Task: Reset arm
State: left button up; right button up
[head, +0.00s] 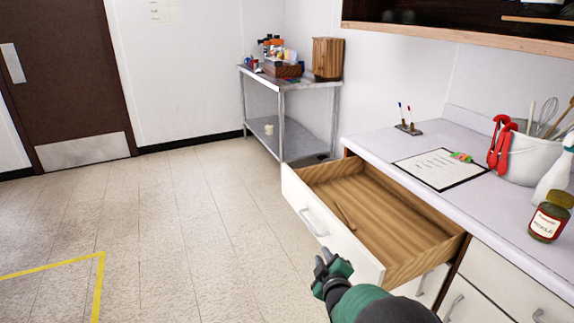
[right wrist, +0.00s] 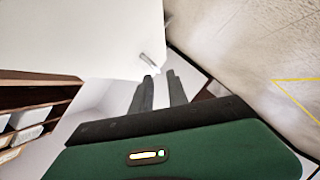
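My right gripper (head: 325,264) is in front of the pulled-out drawer (head: 395,215), near the lower part of its white front. In the right wrist view the two dark fingers of my right gripper (right wrist: 160,78) stand apart with a narrow gap and nothing between them. The drawer handle (head: 314,221) is up and left of the gripper in the head view, apart from it. A pale bar that looks like this handle (right wrist: 150,60) shows just beyond the fingertips. My left gripper is not in view.
A thin wooden piece (head: 345,217) lies in the drawer. The counter (head: 450,185) holds a clipboard (head: 440,169), a white utensil bowl (head: 525,160) and a jar (head: 549,217). A metal side table (head: 290,84) stands at the back. The floor (head: 170,225) at left is clear.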

jog(key=s+d+f+m+g, duration=0.2)
jog(key=s+m+g, duration=0.15)
jog(key=s, duration=0.65)
jog(key=s+d+f+m+g, duration=0.1)
jog(key=s+f+m+g, duration=0.25)
jog(key=s, duration=0.65)
jog(key=s+d+f+m+g, duration=0.2)
jog(key=s+m+g, duration=0.15)
jog(key=s, duration=0.65)
notch_tip(320, 180, up, 20)
jog(key=s+g+p, duration=0.1)
jog(key=s+p, duration=0.1)
jog(key=p, duration=1.7)
jog(key=shift+p, duration=0.3)
